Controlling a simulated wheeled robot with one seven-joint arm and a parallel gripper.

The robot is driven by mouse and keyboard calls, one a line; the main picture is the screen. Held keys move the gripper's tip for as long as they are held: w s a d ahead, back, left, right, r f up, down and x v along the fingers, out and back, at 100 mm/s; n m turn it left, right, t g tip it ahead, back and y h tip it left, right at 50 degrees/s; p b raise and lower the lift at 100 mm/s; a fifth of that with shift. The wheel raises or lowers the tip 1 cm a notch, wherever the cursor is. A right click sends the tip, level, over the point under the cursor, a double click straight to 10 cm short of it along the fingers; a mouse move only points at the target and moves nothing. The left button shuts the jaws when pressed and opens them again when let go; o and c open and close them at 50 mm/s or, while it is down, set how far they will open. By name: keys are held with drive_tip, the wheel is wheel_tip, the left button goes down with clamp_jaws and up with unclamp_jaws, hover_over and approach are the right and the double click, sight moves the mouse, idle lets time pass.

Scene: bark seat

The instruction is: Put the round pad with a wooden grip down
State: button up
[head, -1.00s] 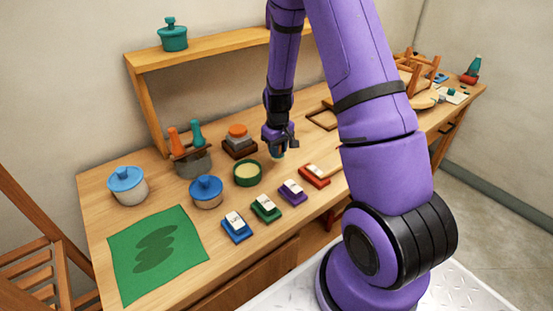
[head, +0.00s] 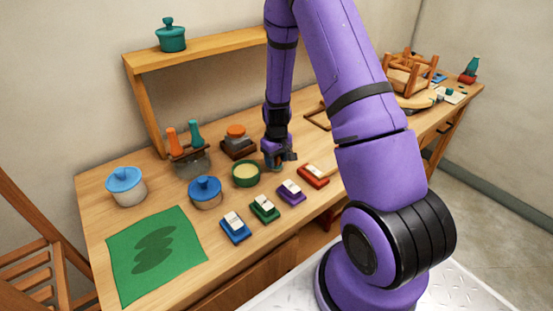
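My gripper (head: 280,160) is low over the middle of the workbench, just right of a green round tin with a pale top (head: 246,174). A small teal patch (head: 268,160) shows at its fingers. I cannot tell whether this is part of a held thing. No round pad with a wooden grip can be made out clearly; the fingers are small and dark here, and whatever is between them is hidden.
Brushes or blocks in blue (head: 236,228), green (head: 265,208), purple (head: 291,192) and red (head: 313,176) line the front of the bench (head: 90,200). Blue-lidded pots (head: 126,186), (head: 205,191) and a green mat (head: 185,225) are left. An upturned stool (head: 410,75) is right.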

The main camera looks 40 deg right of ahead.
drive_tip(key=shift+r, duration=0.1)
drive_tip(key=s+a+r+t, duration=0.1)
drive_tip(key=s+a+r, duration=0.15)
drive_tip(key=r, duration=0.75)
drive_tip(key=s+a+r+t, duration=0.1)
drive_tip(key=s+a+r, duration=0.15)
drive_tip(key=r, duration=0.85)
drive_tip(key=s+a+r, duration=0.2)
drive_tip(key=s+r, duration=0.1)
drive_tip(key=r, duration=0.7)
drive_tip(key=s+a+r+t, duration=0.1)
drive_tip(key=s+a+r, duration=0.2)
drive_tip(key=s, duration=0.6)
drive_tip(key=s+a+r+t, duration=0.2)
drive_tip(key=s+a+r, duration=0.1)
drive_tip(key=s+r, duration=0.4)
drive_tip(key=shift+s, duration=1.25)
drive_tip(key=shift+o, duration=0.5)
